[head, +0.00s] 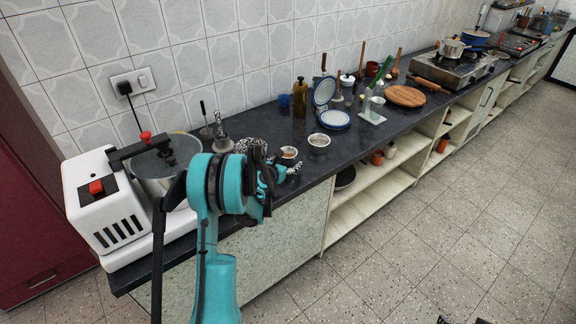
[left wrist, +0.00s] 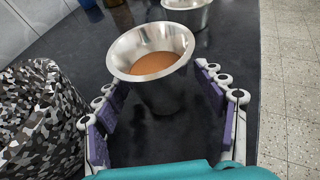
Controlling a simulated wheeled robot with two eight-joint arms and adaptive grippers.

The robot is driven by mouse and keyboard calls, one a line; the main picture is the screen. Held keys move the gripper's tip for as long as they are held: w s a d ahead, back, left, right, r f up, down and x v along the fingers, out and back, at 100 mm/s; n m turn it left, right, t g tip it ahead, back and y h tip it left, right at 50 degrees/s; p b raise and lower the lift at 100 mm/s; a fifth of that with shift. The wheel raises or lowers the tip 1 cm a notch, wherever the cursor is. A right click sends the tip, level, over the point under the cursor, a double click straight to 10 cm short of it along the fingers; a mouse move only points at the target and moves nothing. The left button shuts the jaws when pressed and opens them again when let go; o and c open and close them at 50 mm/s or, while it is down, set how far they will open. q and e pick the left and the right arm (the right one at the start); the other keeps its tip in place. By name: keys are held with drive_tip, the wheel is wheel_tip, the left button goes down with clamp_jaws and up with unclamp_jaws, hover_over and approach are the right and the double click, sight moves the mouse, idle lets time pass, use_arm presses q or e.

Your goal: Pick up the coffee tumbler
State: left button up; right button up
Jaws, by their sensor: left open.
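The coffee tumbler (left wrist: 150,60) is a flared steel cup with brown liquid inside. It stands upright on the dark counter and also shows in the head view (head: 289,152), partly hidden by my gripper. My left gripper (left wrist: 160,88) is open, with purple-padded fingers on either side of the tumbler's lower body. I see gaps on both sides, and the fingers do not grip it. The left gripper also shows in the head view (head: 280,172), low at the counter's front. Only small dark tips, perhaps of my right gripper, show at the bottom edge of the head view.
A second steel tumbler (head: 319,140) stands just beyond; it also shows in the left wrist view (left wrist: 187,12). A camouflage-patterned object (left wrist: 40,115) is close on the left. A white machine (head: 125,200) stands at the counter's near end. The counter's front edge is close on the right.

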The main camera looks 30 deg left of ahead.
sight(291, 151)
use_arm(q)
drive_tip(key=shift+w, duration=0.35)
drive_tip(key=c, duration=1.4)
drive_tip(key=shift+r, duration=0.1)
drive_tip(key=shift+c, duration=0.2)
drive_tip(key=shift+r+p, duration=0.7)
drive_tip(key=shift+r, duration=0.35)
drive_tip(key=shift+r+p, duration=0.5)
drive_tip(key=shift+r, duration=0.45)
drive_tip(key=s+d+r+p, duration=0.3)
drive_tip(key=s+d+r, duration=0.3)
drive_tip(key=s, duration=0.3)
drive_tip(key=shift+s+d+r+p, duration=0.15)
drive_tip(key=shift+d+r+p, duration=0.2)
drive_tip(key=shift+d, duration=0.1)
